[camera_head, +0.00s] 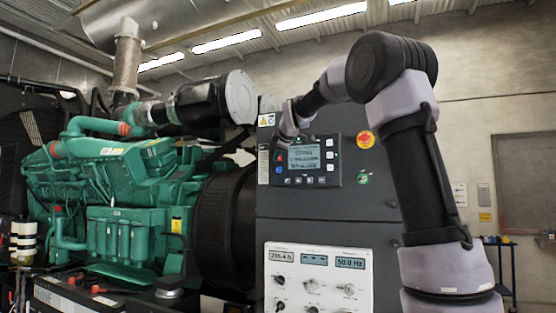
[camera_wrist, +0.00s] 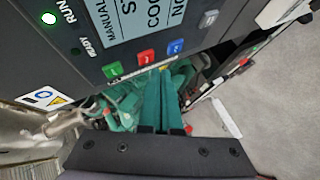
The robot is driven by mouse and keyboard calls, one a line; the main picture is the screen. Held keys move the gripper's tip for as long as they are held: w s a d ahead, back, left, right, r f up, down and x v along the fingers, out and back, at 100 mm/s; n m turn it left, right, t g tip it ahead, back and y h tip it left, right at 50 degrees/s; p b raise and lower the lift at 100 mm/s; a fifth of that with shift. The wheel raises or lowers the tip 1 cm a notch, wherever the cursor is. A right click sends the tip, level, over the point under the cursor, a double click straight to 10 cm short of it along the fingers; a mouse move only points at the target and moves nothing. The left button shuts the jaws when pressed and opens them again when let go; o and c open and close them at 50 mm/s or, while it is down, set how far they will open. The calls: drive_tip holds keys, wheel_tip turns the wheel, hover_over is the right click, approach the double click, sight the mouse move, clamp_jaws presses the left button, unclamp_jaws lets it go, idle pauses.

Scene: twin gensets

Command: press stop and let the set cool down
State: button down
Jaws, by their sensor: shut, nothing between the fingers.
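The dark controller (camera_head: 331,177) is on the grey cabinet, with a lit screen (camera_head: 304,158). In the wrist view its screen (camera_wrist: 150,22) is cut off, showing "MANUAL" and lines starting "ST", "COO" and "NO". A green button (camera_wrist: 113,70), a red button (camera_wrist: 146,55) and a blue button (camera_wrist: 175,47) line its edge. The lamp by "RUN" (camera_wrist: 49,18) is lit white; the "READY" lamp (camera_wrist: 75,51) is dark. My gripper (camera_head: 287,133) is shut and empty at the controller's left side. In the wrist view its fingers (camera_wrist: 164,118) appear below the buttons, apart from them.
The green engine (camera_head: 115,185) fills the left, with a black round housing (camera_head: 222,225) beside the cabinet. A yellow-and-red round control (camera_head: 365,139) is right of the controller. A white gauge panel (camera_head: 318,275) is below. A cart (camera_head: 499,262) stands at the far right.

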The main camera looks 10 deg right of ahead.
drive_tip(key=shift+s+a, duration=0.1)
drive_tip(key=s+a, duration=0.1)
drive_tip(key=s, duration=0.1)
drive_tip(key=s+a, duration=0.2)
drive_tip(key=shift+s+a, duration=0.2)
drive_tip(key=shift+s, duration=0.15)
idle(0.3)
idle(0.6)
drive_tip(key=s+d+f+m+g, duration=0.1)
drive_tip(key=s+d+f+m, duration=0.3)
drive_tip(key=s, duration=0.4)
drive_tip(key=s+d+f+m+g, duration=0.2)
drive_tip(key=s+d+f+m, duration=0.15)
drive_tip(key=s, duration=0.35)
drive_tip(key=s+f+m+g, duration=0.1)
drive_tip(key=s+f+m, duration=0.5)
drive_tip(key=s, duration=0.5)
drive_tip(key=s+f+m+g+y, duration=0.1)
drive_tip(key=s+f+m, duration=0.4)
drive_tip(key=s+f, duration=0.5)
drive_tip(key=shift+s+a+f+m+g, duration=0.35)
drive_tip(key=shift+s+a+g, duration=0.1)
drive_tip(key=shift+s+g, duration=0.1)
idle(2.1)
